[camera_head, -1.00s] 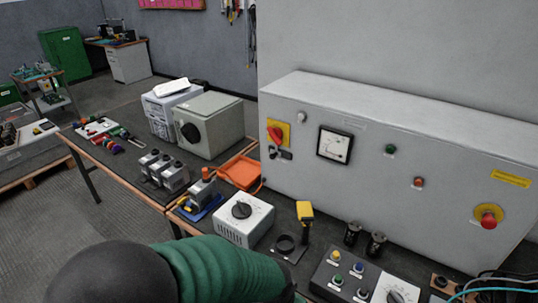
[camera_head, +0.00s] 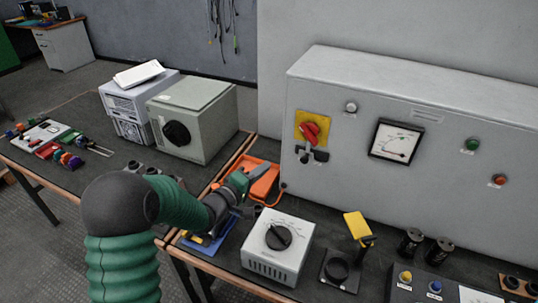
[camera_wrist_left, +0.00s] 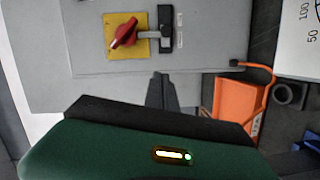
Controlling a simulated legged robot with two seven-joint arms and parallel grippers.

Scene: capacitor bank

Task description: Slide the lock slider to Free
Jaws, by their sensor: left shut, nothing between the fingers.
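The lock slider (camera_head: 313,155) is a small dark fitting on the front of the grey cabinet, just below a red rotary handle (camera_head: 310,132) on a yellow plate. In the left wrist view the slider shows as a black bracket (camera_wrist_left: 165,17) with a grey bar, beside the red handle (camera_wrist_left: 123,34). Any position lettering is too small to read. My left gripper (camera_head: 262,172) is shut and empty. It is left of the slider, a little lower in the picture and apart from it. In the left wrist view its fingertips (camera_wrist_left: 161,78) point toward the slider. My right gripper is not in view.
An orange tray (camera_head: 264,184) lies below my left gripper. A white dial box (camera_head: 265,262) and a yellow-headed tool (camera_head: 357,225) stand on the bench in front of the cabinet (camera_head: 340,100). A grey box with a black knob (camera_head: 195,125) stands to the left.

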